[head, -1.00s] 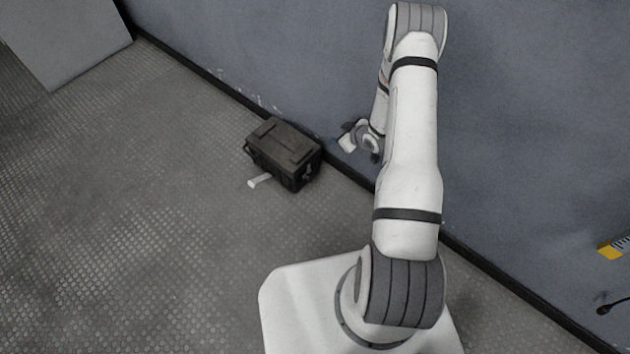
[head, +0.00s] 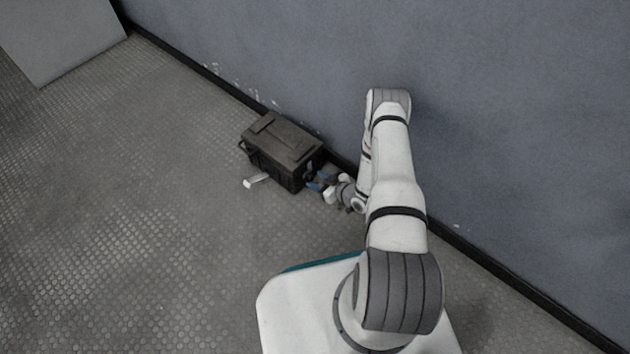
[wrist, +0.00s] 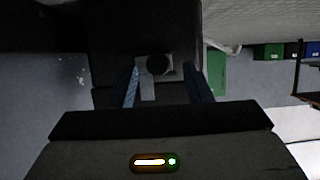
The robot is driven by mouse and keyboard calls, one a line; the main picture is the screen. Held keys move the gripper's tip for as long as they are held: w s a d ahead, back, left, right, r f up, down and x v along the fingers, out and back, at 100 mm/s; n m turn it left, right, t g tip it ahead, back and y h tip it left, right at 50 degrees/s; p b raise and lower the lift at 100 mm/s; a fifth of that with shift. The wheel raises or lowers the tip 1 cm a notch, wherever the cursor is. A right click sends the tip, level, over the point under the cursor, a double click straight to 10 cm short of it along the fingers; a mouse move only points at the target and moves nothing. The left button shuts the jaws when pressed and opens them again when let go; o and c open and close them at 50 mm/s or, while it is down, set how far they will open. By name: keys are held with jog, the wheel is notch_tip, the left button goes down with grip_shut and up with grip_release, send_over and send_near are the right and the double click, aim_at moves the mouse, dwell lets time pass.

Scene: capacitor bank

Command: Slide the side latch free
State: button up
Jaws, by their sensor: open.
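A dark box (head: 275,145) sits on the floor close to the wall. The side latch (wrist: 148,88) shows in the wrist view as a grey piece with a dark round knob (wrist: 158,65) on the box's end face. My gripper (head: 319,181) is at the right end of the box in the head view, low down, with its blue fingertips close to that face. In the wrist view my gripper (wrist: 163,82) is open, with one finger on each side of the latch. Gaps show between the fingers and the knob; I cannot tell whether either finger touches the latch.
A white handle-like piece (head: 257,181) sticks out from the box's front. The blue-grey wall (head: 250,55) runs close behind the box and arm. The floor (head: 130,220) to the left is clear. Coloured containers (wrist: 270,51) show at the wrist view's right.

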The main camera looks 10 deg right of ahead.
jog(key=shift+x, duration=1.05)
jog(key=shift+c, duration=0.3)
grip_shut()
